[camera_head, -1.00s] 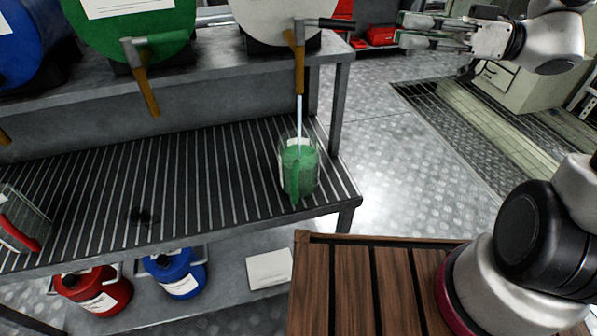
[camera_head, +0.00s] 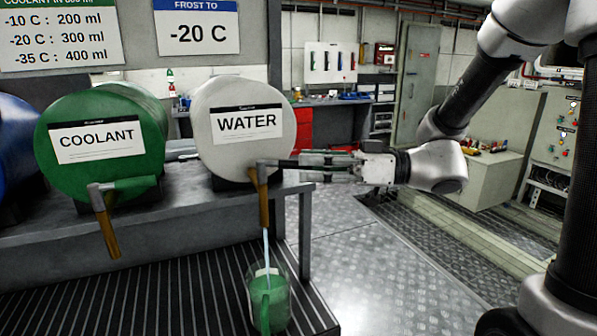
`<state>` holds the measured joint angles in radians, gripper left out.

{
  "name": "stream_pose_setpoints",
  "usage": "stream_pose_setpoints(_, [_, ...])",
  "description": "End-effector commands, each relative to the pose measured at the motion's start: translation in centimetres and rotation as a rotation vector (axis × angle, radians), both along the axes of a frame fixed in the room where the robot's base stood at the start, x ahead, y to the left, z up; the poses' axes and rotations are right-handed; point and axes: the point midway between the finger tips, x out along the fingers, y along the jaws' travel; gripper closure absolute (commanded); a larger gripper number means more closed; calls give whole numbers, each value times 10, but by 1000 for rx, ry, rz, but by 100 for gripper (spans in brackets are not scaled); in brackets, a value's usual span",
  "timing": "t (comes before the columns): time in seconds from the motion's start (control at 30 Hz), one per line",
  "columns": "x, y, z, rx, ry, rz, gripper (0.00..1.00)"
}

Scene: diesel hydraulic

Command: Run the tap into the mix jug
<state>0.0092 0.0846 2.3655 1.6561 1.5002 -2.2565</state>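The mix jug (camera_head: 277,306) is clear, with a green handle and green contents. It stands upright on the slatted black bench under the water tap (camera_head: 264,200). A thin pale stream (camera_head: 266,250) runs from the tap's brown spout down into the jug. The tap belongs to the white drum marked WATER (camera_head: 238,128). Its dark lever (camera_head: 283,163) points right, towards my gripper. My gripper (camera_head: 304,164) is level with the lever, its fingertips at the lever's outer end. Whether the fingers grip the lever is not clear.
A green COOLANT drum (camera_head: 105,135) with its own tap (camera_head: 106,215) stands to the left, with no stream. A blue drum (camera_head: 15,150) is at the far left. Signs above list coolant amounts and FROST TO -20 C (camera_head: 197,28). Floor (camera_head: 345,245) to the right is open.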

Motion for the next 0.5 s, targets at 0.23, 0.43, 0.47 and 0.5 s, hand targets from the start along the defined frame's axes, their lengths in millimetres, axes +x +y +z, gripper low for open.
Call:
stream_pose_setpoints(0.23, [3,25,0,0,0,1,63])
stream_pose_setpoints(0.43, [3,27,0,0,0,0,63])
stream_pose_setpoints(0.47, [3,27,0,0,0,0,63])
stream_pose_setpoints(0.5, [3,27,0,0,0,0,63])
